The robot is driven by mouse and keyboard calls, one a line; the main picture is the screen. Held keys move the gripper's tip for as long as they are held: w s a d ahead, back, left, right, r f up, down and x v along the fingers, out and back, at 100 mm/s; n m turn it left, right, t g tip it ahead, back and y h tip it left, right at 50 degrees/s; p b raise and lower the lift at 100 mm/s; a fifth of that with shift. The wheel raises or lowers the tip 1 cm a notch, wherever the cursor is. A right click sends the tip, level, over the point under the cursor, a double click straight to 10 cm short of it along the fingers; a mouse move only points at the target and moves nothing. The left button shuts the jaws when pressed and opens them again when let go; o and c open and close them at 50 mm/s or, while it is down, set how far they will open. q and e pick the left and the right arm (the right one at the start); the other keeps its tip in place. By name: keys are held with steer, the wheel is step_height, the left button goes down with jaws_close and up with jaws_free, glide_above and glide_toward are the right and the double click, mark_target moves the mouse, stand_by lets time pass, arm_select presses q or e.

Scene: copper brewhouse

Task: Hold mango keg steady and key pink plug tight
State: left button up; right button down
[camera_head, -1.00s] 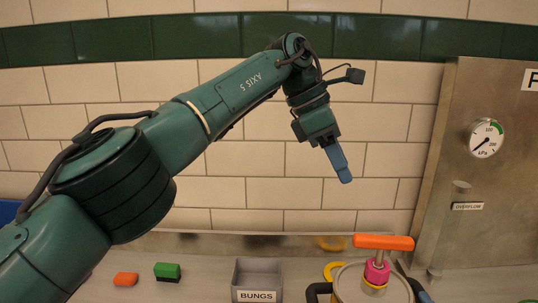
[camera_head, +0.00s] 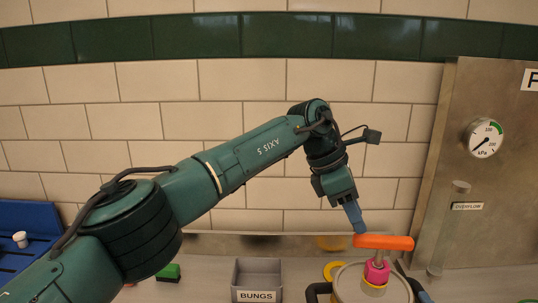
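The keg (camera_head: 348,288) stands at the bottom right, cut off by the picture's lower edge. The pink plug (camera_head: 377,272) sits in a yellow collar on its top. A key with an orange crossbar (camera_head: 390,242) and a metal shaft stands upright in the plug. My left gripper (camera_head: 358,222) points down with blue fingers, its tips at the left end of the crossbar. I cannot tell if they touch it, and the fingers overlap in this view. A blue piece, seemingly a finger of my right gripper (camera_head: 424,296), shows beside the keg's right side; most of it is hidden.
A grey box labelled BUNGS (camera_head: 257,279) stands left of the keg. A green block (camera_head: 169,272) lies further left, partly behind my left arm. A blue tray (camera_head: 28,225) holding a white bung is at the far left. A steel panel with a gauge (camera_head: 485,138) rises at the right.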

mark_target(367, 235)
arm_select(q)
steer(key=shift+x, duration=2.1)
steer(key=shift+c, duration=0.5)
jaws_close()
steer(key=shift+o, duration=1.3)
jaws_free()
steer(key=shift+r, duration=0.2)
steer(key=shift+r, duration=1.35)
